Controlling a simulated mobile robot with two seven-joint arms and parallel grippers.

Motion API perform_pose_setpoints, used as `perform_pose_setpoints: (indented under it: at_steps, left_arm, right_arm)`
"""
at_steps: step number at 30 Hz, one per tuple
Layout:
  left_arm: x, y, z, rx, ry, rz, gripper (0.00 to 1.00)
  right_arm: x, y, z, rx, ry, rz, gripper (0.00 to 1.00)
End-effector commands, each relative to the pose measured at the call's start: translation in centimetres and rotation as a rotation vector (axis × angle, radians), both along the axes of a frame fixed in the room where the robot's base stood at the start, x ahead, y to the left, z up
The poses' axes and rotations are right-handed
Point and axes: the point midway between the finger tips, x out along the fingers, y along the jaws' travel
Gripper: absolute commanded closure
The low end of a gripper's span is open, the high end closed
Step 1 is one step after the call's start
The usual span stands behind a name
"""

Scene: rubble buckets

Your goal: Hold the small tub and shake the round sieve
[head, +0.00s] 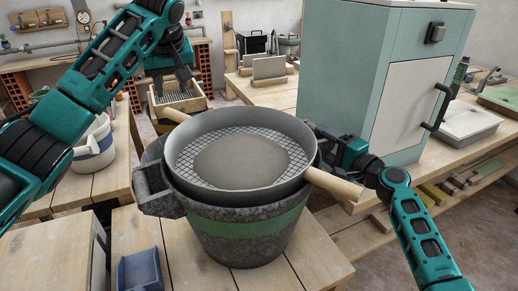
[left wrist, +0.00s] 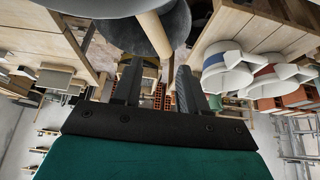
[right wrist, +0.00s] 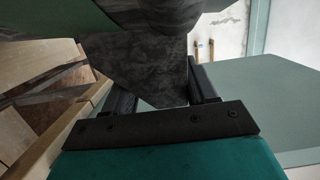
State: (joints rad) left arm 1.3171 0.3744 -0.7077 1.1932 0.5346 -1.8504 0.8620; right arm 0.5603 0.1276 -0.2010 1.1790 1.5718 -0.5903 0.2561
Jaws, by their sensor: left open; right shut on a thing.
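The round sieve (head: 185,150) is a grey ring with a mesh floor and a patch of grey-brown material in the middle. It sits on the mouth of the small tub (head: 225,240), which is mottled dark grey with a green band. The sieve has a wooden handle on each side. My left gripper (head: 172,90) is open and empty near the far-left handle (head: 175,115); that handle (left wrist: 155,35) also lies just ahead of its fingers in the left wrist view. My right gripper (head: 320,135) is shut on the tub's dark side lug (right wrist: 155,70); the tub partly hides its fingers.
A pale green cabinet (head: 345,80) stands close behind my right arm. A white tub with a blue band (head: 93,145) stands on the left bench. A wooden box with a grid (head: 178,98) is behind my left gripper. The front-left bench holds a blue-grey bin (head: 138,270).

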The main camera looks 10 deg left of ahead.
Motion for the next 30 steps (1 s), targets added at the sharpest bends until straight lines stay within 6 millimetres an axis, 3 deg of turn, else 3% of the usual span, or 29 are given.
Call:
perform_pose_setpoints:
  at_steps: [3,9,14,17,20,30]
  left_arm:
    - [0.0,0.0,0.0,0.0,0.0,0.0,0.57]
    - [0.0,0.0,0.0,0.0,0.0,-0.001,0.4]
    - [-0.1,-1.7,0.1,0.012,0.026,-0.086,0.4]
    - [-0.4,-4.7,0.1,0.039,0.075,-0.248,0.4]
    - [-1.2,-9.0,0.2,0.079,0.139,-0.489,0.4]
    - [-7.1,-23.4,0.7,0.264,0.335,-1.431,0.4]
  right_arm:
    - [0.0,0.1,-0.1,0.002,0.003,0.002,0.72]
    - [-0.1,0.1,-0.1,0.002,0.003,0.002,0.72]
    - [-0.1,0.1,-0.1,0.002,0.003,0.002,0.72]
    - [-0.1,0.1,-0.1,0.002,0.003,0.002,0.72]
    - [-0.1,0.1,-0.1,0.002,0.003,0.003,0.72]
    - [-0.1,0.1,-0.1,0.001,0.003,0.003,0.72]
